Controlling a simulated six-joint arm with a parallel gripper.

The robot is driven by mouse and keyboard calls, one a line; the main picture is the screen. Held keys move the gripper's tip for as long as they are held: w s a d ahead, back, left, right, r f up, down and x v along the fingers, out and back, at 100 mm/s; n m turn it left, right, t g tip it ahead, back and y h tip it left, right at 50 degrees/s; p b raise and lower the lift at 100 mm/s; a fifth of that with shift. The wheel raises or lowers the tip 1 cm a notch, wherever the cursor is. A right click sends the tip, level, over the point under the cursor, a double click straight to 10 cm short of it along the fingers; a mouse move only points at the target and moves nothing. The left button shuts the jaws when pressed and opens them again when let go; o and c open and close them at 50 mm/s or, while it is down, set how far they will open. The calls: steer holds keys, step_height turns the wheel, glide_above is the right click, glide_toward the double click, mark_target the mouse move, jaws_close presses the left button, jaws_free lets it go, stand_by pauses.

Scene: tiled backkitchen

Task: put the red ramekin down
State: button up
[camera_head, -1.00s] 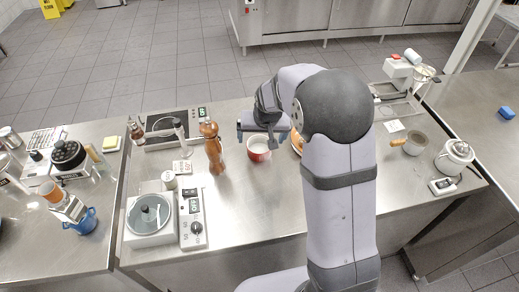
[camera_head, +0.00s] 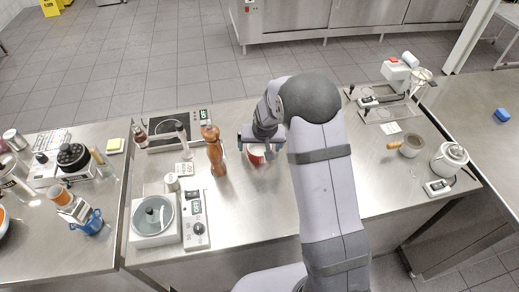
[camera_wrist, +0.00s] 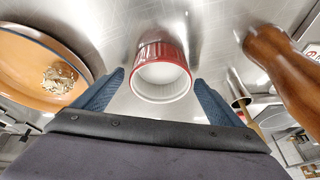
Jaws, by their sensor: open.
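The red ramekin (camera_head: 256,158), fluted red outside and white inside, stands on the steel counter (camera_head: 250,205) in the head view, partly covered by my gripper (camera_head: 261,140). In the wrist view the ramekin (camera_wrist: 163,50) is upright and its white inside shows empty. My gripper's blue fingers (camera_wrist: 160,82) are spread, one on each side of its rim. A gap shows between each finger and the ramekin, so nothing is gripped.
A wooden pepper mill (camera_head: 216,152) stands left of the ramekin; it is also close on the right in the wrist view (camera_wrist: 280,72). An orange plate (camera_wrist: 28,75) with food lies on the other side. Counter in front of the ramekin is clear.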

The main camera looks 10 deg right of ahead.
mark_target(259, 152)
steer(key=shift+w+f, duration=0.2)
steer(key=shift+f, duration=0.1)
steer(key=c, duration=1.4)
steer(key=shift+r, duration=0.15)
step_height(259, 152, up, 10)
steer(key=b, duration=0.3)
